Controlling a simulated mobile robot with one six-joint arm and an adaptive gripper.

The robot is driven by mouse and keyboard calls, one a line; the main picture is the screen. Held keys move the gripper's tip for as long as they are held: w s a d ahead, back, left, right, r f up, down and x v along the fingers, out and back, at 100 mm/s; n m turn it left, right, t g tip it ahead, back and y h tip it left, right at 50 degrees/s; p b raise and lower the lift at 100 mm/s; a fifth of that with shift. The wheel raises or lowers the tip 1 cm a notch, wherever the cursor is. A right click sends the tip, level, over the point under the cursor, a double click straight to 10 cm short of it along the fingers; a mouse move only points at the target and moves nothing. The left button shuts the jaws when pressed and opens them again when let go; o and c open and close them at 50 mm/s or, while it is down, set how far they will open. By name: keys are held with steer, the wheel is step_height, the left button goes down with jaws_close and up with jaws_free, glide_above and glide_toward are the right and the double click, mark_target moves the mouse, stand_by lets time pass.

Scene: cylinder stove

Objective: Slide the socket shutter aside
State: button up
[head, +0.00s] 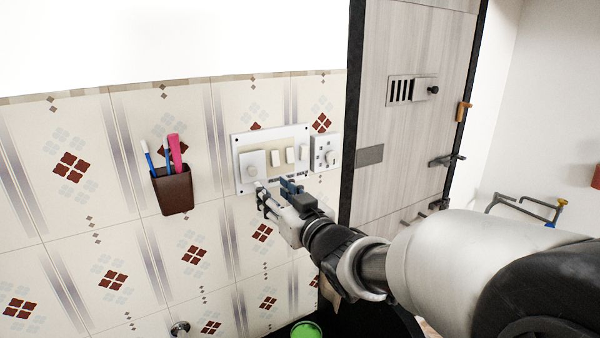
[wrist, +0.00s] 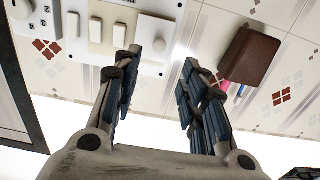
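A white switch panel (head: 299,131) is mounted on the tiled wall. At its left end is a square white plate with a round knob (head: 252,165); in the wrist view this plate (wrist: 152,45) lies just beyond the left fingertip. I cannot tell for certain whether this plate is the shutter. My gripper (head: 275,189) is just below the panel's left part. In the wrist view, its fingers (wrist: 162,62) are apart, with nothing held between them. Contact with the panel cannot be told.
Rocker switches (head: 290,155) sit in the panel's middle. A brown holder (head: 173,191) with brushes hangs on the wall to the left. A grey door (head: 410,120) with a bolt and handle is at the right. A green container (head: 306,330) is below.

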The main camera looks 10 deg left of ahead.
mark_target(254, 172)
steer(key=p+x, duration=0.1)
steer(key=x, duration=0.9)
steer(key=shift+w, duration=0.1)
jaws_close()
stand_by(0.4)
